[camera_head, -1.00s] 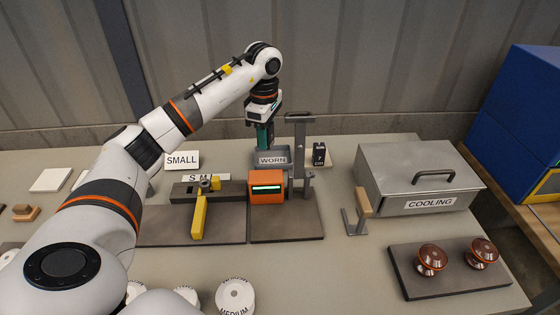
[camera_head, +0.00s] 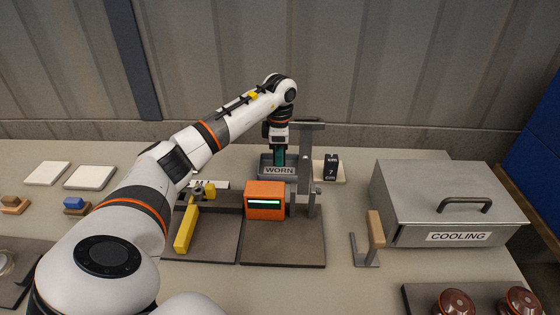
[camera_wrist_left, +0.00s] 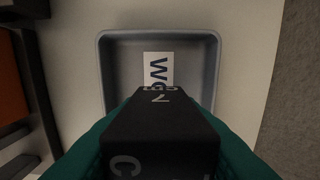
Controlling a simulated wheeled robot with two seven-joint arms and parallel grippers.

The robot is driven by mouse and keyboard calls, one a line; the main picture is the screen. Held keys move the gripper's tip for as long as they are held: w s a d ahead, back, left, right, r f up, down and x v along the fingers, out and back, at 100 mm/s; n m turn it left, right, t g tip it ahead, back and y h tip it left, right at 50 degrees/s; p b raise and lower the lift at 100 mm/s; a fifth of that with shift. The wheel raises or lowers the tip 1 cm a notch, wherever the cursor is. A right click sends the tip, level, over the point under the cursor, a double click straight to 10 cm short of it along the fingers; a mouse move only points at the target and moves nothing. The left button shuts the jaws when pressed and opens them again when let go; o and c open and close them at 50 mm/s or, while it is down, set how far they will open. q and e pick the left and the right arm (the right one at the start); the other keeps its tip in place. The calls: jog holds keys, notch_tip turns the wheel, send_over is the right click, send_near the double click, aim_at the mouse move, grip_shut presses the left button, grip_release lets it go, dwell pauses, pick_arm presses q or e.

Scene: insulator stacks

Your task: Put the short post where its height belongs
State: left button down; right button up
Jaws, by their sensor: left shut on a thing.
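My left gripper (camera_head: 279,158) has green fingertips and is low at the grey WORN tray (camera_head: 264,171). It is shut on a black post (camera_wrist_left: 160,135), which shows large between the fingers in the left wrist view. The post's near top edge reads "7 cm" upside down. The post is over the near part of the tray (camera_wrist_left: 104,60) and hides part of the label on its floor. I cannot tell whether it touches the floor. My right gripper is not in view.
A grey upright stand (camera_head: 303,165) and an orange box with a display (camera_head: 265,205) are close in front of the tray. A yellow lever (camera_head: 186,229) is left of them. A steel COOLING box (camera_head: 450,212) is at the right. White tiles (camera_head: 90,177) lie at the left.

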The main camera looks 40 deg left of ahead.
pick_arm(q)
notch_tip(320, 180, down, 2)
jog(key=shift+s+f, duration=0.1)
jog(key=shift+f, duration=0.25)
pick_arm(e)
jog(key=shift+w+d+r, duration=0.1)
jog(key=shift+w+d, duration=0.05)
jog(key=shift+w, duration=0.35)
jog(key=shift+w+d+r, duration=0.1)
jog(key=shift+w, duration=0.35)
pick_arm(q)
jog(key=shift+f, duration=0.15)
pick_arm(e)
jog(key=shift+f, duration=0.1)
pick_arm(q)
jog(key=c, duration=1.1)
grip_release()
jog(key=shift+o, duration=0.3)
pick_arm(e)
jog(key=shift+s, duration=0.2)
